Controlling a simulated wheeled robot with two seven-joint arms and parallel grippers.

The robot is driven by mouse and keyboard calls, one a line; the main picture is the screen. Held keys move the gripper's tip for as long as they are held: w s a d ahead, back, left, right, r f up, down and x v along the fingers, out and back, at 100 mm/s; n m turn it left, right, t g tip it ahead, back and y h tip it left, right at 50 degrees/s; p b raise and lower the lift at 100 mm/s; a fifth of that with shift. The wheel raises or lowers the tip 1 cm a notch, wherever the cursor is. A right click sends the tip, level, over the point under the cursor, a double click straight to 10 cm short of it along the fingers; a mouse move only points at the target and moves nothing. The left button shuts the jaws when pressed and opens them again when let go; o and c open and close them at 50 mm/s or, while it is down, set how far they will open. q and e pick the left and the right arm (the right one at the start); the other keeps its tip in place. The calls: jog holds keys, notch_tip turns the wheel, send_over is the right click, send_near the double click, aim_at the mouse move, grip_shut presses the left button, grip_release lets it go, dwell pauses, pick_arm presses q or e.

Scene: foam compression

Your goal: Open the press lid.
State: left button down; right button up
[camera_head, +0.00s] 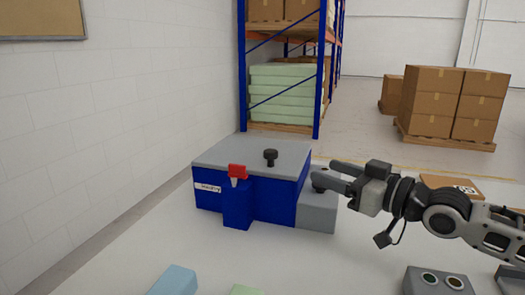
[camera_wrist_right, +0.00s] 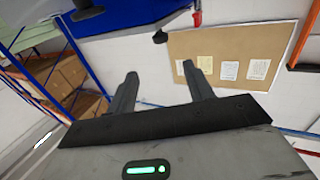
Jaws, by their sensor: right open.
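The press (camera_head: 272,205) is a blue box on the pale table, with a flat grey lid (camera_head: 225,155) lying shut on top. A black knob (camera_head: 270,157) stands up from the lid, and a red latch (camera_head: 237,171) sits at the front edge. My right gripper (camera_head: 325,171) is open and empty just right of the lid, fingers pointing left, apart from the knob. In the right wrist view its two fingers (camera_wrist_right: 160,75) are spread, with part of the blue press (camera_wrist_right: 135,14) and the red latch (camera_wrist_right: 197,18) at the top. My left gripper is out of view.
A grey block (camera_head: 318,212) adjoins the press on the right, under my right gripper. A grey two-button box (camera_head: 438,283) is at the lower right. A light blue block (camera_head: 174,281) and a green block (camera_head: 247,290) lie at the front edge. A cardboard box (camera_head: 452,186) lies behind my right arm.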

send_near(276, 154)
jog(key=x, duration=0.4)
jog(key=shift+w+a, duration=0.15)
jog(key=b+x, duration=0.1)
jog(key=x, duration=0.4)
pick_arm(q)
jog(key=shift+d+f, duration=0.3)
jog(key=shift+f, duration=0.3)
pick_arm(e)
jog(key=shift+w+a, duration=0.2)
jog(key=shift+w, duration=0.05)
grip_shut()
